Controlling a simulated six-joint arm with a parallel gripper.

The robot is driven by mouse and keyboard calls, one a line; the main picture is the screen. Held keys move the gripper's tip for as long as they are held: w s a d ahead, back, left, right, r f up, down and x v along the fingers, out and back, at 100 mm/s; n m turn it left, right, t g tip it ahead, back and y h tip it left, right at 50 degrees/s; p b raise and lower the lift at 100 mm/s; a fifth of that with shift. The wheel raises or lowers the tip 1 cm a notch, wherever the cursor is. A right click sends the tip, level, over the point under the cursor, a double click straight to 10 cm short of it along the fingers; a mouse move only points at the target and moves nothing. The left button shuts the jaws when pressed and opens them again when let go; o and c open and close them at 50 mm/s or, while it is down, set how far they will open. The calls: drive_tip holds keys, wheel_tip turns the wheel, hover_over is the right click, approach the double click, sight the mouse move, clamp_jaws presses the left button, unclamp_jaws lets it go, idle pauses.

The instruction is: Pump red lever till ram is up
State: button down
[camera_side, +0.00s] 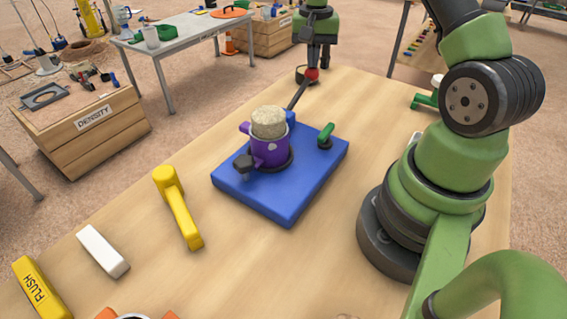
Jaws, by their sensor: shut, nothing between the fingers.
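The red lever knob (312,74) tops a dark rod (298,95) that slants up and right from the back of a blue base plate (262,203). A purple cylinder (270,152) stands upright on the plate, with a pale, rough soil plug (268,122) showing above its rim. The ram itself is not clearly visible. My gripper (315,63) points down, with its dark fingers shut and empty right at the red knob. Whether they touch it cannot be told from this angle.
A small green handle (325,134) sits on the plate's right side. A yellow hammer-like tool (180,209), a white block (103,251) and a yellow FLUSH block (41,289) lie at the left.

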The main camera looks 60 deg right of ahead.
drive_tip(key=f, duration=0.6)
drive_tip(key=shift+d+f, duration=0.3)
drive_tip(key=r, duration=0.6)
drive_tip(key=a+r, duration=0.1)
drive_tip(key=r, duration=0.3)
drive_tip(key=shift+f, duration=0.1)
idle(1.5)
drive_tip(key=f, duration=0.6)
drive_tip(key=d+f, duration=0.1)
drive_tip(key=f, duration=0.3)
drive_tip(key=r, duration=0.6)
drive_tip(key=a+r, duration=0.1)
drive_tip(key=r, duration=0.3)
